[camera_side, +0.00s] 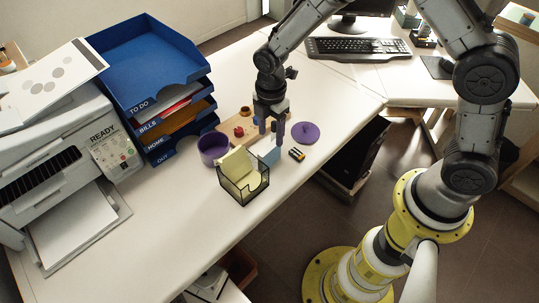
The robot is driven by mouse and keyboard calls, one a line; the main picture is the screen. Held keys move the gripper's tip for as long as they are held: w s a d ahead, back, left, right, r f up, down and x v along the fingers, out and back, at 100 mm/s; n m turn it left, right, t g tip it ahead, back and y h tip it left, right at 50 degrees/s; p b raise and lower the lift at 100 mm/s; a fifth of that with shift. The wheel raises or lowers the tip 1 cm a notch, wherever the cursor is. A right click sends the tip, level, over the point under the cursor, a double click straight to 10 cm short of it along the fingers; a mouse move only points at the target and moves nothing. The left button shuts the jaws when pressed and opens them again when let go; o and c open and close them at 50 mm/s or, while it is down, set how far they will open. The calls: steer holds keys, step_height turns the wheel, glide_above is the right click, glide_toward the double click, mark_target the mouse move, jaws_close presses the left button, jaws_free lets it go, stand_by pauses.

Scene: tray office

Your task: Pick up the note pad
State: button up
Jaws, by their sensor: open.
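Pale yellow note paper (238,168), which looks like the note pad, stands in a dark mesh holder (245,193) near the desk's front edge. A small light-blue piece (269,154) is just right of the holder; I cannot tell whether it is also a pad. My gripper (271,136) points down above and behind the holder, with its fingers apart. The fingertips are close to the light-blue piece in the picture. I cannot tell whether they touch it. I see nothing held between the fingers.
A purple cup (212,148) is left of the holder. A wooden board (231,122) with small items lies behind. Blue stacked trays (150,65) and a printer (60,150) fill the left.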

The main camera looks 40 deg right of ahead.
mark_target(269, 147)
step_height(269, 147, down, 8)
steer(key=shift+w+a+f, duration=0.1)
stand_by(0.4)
steer(key=shift+c, duration=0.2)
jaws_close()
